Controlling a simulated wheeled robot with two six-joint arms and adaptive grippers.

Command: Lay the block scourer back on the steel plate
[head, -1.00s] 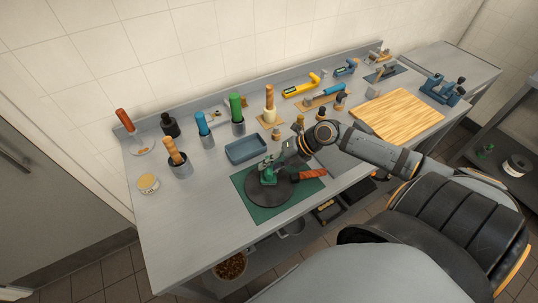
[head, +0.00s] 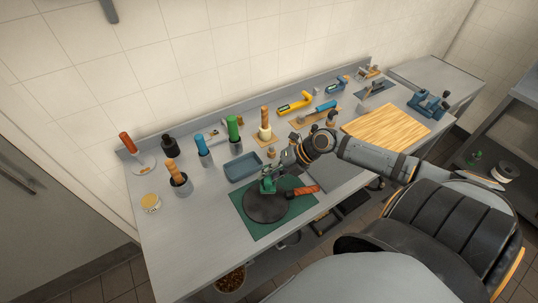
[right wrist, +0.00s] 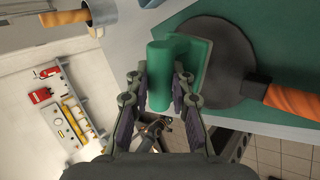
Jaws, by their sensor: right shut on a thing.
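The block scourer (head: 268,184) is green, with a rounded grip and a flat block. My right gripper (head: 275,175) is shut on its grip, at the far edge of a dark round pan (head: 266,207). In the right wrist view the fingers (right wrist: 160,98) close on both sides of the green grip (right wrist: 160,75), and the block overlaps the pan's edge (right wrist: 228,75); I cannot tell if they touch. I cannot clearly pick out the steel plate; my right arm covers part of the worktop. My left gripper is not in view.
The pan, with its orange handle (head: 303,191), lies on a green mat (head: 248,228). A blue tray (head: 243,167) stands behind it. Holders with blue (head: 204,150) and green (head: 234,133) handles stand at the back. A wooden board (head: 387,127) lies right. The worktop's front left is clear.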

